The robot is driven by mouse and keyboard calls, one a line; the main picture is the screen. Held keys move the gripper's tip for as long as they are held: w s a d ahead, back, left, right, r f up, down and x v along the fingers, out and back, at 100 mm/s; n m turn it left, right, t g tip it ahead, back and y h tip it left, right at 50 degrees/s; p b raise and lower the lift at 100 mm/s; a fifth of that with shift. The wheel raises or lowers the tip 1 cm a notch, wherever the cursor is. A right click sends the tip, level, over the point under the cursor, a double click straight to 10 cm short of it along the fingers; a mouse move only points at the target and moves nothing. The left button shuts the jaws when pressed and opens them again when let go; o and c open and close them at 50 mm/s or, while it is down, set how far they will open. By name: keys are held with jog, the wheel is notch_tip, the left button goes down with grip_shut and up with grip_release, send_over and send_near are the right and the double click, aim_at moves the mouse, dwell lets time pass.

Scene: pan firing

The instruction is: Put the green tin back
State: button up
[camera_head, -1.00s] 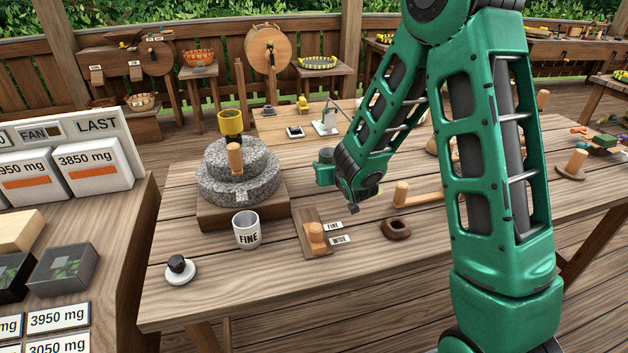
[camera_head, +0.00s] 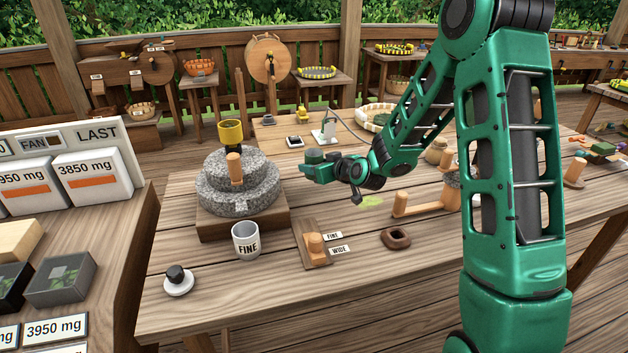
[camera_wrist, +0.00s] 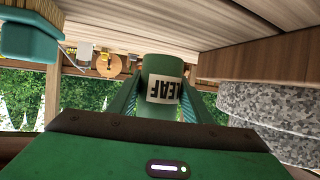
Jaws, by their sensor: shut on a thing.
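The green tin (camera_wrist: 163,72) is between the fingers of my gripper (camera_wrist: 160,100) in the wrist view, and the fingers are shut on it. Its pale label reads LEAF and appears upside down in that view. In the head view the tin (camera_head: 314,156) is at the tip of my gripper (camera_head: 308,170), above the middle of the wooden table (camera_head: 250,290), to the right of the stone mill (camera_head: 235,200). It looks upright and clear of the table top.
A white FINE cup (camera_head: 246,241) stands before the mill. A wooden lever plate (camera_head: 312,245) with FINE and WIDE labels and a brown ring (camera_head: 396,238) lie in front. A small scale (camera_head: 294,141) and a white stand (camera_head: 324,133) are behind.

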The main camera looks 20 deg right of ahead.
jog(key=shift+f, duration=2.15)
jog(key=o, duration=1.1)
jog(key=shift+s, duration=0.15)
jog(key=v, duration=1.2)
